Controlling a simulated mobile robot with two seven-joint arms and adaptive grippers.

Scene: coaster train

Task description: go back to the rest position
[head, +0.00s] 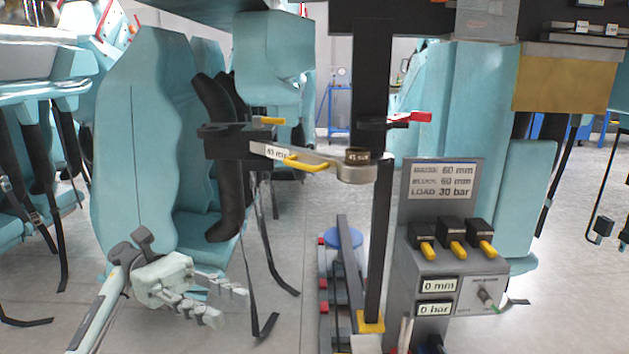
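My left gripper (228,308) is at the lower left, in front of a turquoise seat. Its arm comes up from the bottom edge and the fingers point to the right. The two fingers are apart with nothing visible between them, so it is open and empty. It appears clear of the seat and the post. My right gripper is not in view.
A dark post (373,100) stands right of centre, with a wrench-like tool (315,160) with a yellow handle held across it. A grey control box (450,262) with yellow-tipped levers is to its right. Turquoise seats (135,150) with hanging straps stand on both sides. Floor is open at lower left.

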